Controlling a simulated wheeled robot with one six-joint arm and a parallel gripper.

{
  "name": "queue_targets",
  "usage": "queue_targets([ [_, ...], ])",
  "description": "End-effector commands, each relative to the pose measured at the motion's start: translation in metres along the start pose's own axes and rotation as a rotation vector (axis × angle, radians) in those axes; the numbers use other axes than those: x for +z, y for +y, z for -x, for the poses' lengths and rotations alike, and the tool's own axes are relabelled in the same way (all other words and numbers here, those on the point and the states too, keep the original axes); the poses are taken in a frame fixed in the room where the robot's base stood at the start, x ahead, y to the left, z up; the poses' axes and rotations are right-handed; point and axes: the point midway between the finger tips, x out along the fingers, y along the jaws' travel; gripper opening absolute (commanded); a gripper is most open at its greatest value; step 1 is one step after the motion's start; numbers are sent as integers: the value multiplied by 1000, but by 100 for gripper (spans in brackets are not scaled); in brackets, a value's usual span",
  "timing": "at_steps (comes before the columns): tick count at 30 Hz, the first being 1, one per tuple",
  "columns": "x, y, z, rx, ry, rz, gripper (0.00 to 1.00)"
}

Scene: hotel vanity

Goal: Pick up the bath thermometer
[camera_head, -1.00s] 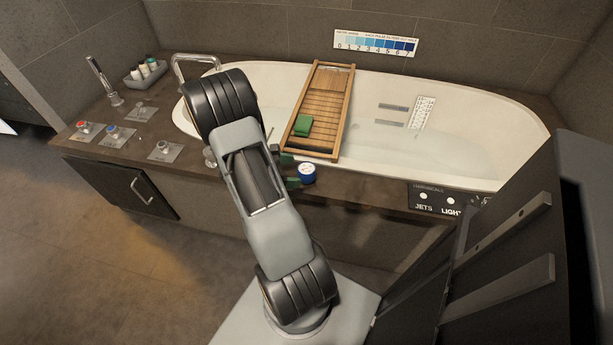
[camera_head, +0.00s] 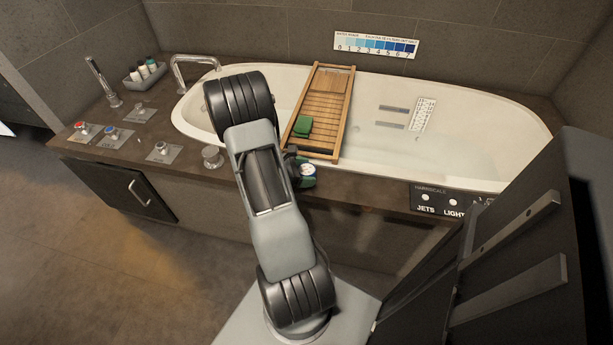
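The likely bath thermometer (camera_head: 308,169) is a small round thing with a white face and blue side. It is at the tub's front ledge, just in front of the wooden tray's near end. My gripper (camera_head: 306,172) is at it, with dark green fingertips close on its far and near sides. The fingers and wrist hide part of it. I cannot tell whether the fingers touch it or leave a small gap, and no lift off the ledge is visible.
A wooden bath tray (camera_head: 322,105) with a green block (camera_head: 302,126) lies across the white tub (camera_head: 470,120). A round knob (camera_head: 212,157) stands on the ledge left of my arm. A control panel (camera_head: 440,201) is at right. The ledge (camera_head: 365,193) between is clear.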

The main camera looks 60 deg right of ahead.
Motion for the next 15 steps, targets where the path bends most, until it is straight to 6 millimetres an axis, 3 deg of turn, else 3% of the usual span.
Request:
queue_targets([
  [11,0,0,0,0,0,0,38],
  [15,0,0,0,0,0,-1,37],
])
